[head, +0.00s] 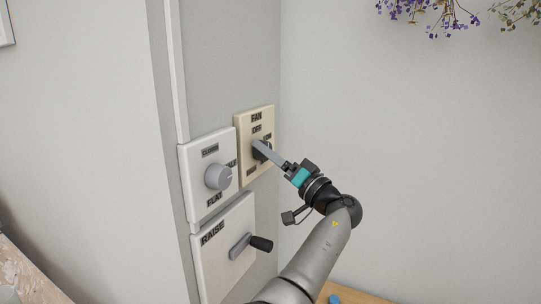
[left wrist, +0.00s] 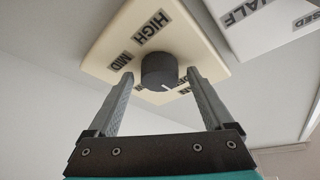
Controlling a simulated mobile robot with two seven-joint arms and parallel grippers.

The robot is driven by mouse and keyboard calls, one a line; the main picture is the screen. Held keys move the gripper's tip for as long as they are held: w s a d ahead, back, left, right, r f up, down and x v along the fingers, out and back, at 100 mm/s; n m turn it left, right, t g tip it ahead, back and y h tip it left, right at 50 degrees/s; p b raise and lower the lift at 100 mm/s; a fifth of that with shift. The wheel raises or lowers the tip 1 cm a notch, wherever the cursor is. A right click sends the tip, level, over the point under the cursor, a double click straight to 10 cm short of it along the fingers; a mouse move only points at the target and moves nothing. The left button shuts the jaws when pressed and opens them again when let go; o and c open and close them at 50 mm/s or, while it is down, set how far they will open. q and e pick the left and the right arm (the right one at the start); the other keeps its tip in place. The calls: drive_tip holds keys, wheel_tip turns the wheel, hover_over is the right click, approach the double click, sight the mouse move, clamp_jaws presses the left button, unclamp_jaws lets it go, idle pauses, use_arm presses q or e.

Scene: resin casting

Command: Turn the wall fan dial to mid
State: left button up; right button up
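The fan dial is a round dark knob (left wrist: 159,70) on a cream plate (head: 243,171) labelled FAN on the wall. In the left wrist view the HIGH and MID labels are readable; the labels below the knob are partly hidden. A white mark on the knob points down and slightly right in that view, away from HIGH and MID. My left gripper (left wrist: 158,73) is open, its fingers on either side of the knob with small gaps visible. In the head view the left gripper (head: 259,149) covers part of the knob. My right gripper is out of view.
Left of the fan plate is a white plate with a grey knob (head: 218,177) and a FLAT label. Below it, a RAISE plate carries a dark-handled lever (head: 252,243), close to my left arm. Purple flowers (head: 425,12) hang upper right. Wall space to the right is clear.

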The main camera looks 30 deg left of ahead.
use_arm(q)
drive_tip(key=c, duration=1.3)
drive_tip(key=shift+w+r+m+g+h+p, duration=0.15)
drive_tip(key=shift+m+g+h+p, duration=1)
drive_tip(key=shift+m, duration=2.6)
drive_tip(key=shift+w+r+m+g+h+p, duration=0.2)
drive_tip(key=shift+m+g+h+p, duration=1)
drive_tip(key=shift+m, duration=2.5)
drive_tip(key=shift+r+m+g+h+p, duration=0.3)
drive_tip(key=shift+m+g+h+p, duration=0.8)
drive_tip(key=shift+m, duration=2.65)
drive_tip(key=shift+t+h, duration=0.35)
drive_tip(key=shift+t, duration=0.1)
drive_tip(key=o, duration=1.4)
